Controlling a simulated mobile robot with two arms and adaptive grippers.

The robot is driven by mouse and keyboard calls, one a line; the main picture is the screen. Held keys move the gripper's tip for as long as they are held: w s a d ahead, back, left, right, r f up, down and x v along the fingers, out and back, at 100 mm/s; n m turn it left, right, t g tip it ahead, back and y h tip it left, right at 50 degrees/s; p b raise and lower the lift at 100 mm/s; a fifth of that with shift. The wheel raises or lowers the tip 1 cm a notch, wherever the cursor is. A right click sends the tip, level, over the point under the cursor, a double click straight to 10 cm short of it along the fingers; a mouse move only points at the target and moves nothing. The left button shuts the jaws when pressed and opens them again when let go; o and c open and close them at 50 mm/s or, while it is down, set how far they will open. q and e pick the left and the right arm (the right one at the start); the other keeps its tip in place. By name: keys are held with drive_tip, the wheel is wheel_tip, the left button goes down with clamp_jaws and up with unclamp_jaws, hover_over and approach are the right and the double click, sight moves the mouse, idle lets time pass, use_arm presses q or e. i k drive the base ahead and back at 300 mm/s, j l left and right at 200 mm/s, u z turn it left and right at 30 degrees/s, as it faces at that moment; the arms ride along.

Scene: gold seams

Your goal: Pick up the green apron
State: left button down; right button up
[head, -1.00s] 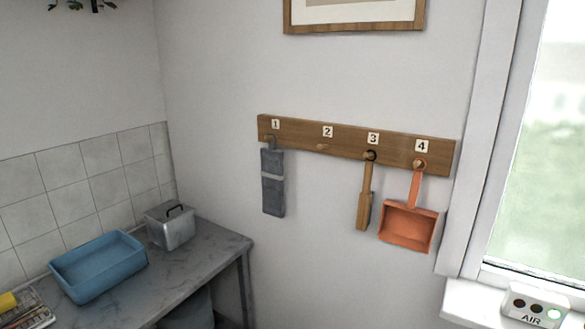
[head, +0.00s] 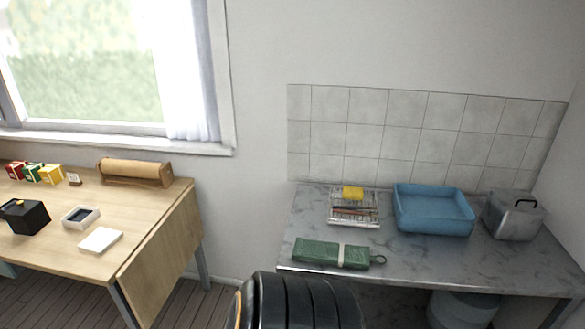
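A green rolled cloth bundle (head: 318,253), which looks like the green apron, lies on the grey marbled counter (head: 420,262) near its front edge. A pale band wraps around it and a dark loop sticks out at its right end. A black ribbed part of my own arm shows at the bottom middle, in front of the counter. Neither gripper's fingers are in view.
A wire rack (head: 353,208) with a yellow item stands behind the bundle. A blue basin (head: 433,210) and a metal box with a handle (head: 513,215) stand to the right. A wooden table (head: 60,245) with several small items is at left, with a floor gap between.

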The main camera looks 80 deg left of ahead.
sight(341, 255)
drive_tip(key=u, duration=2.4)
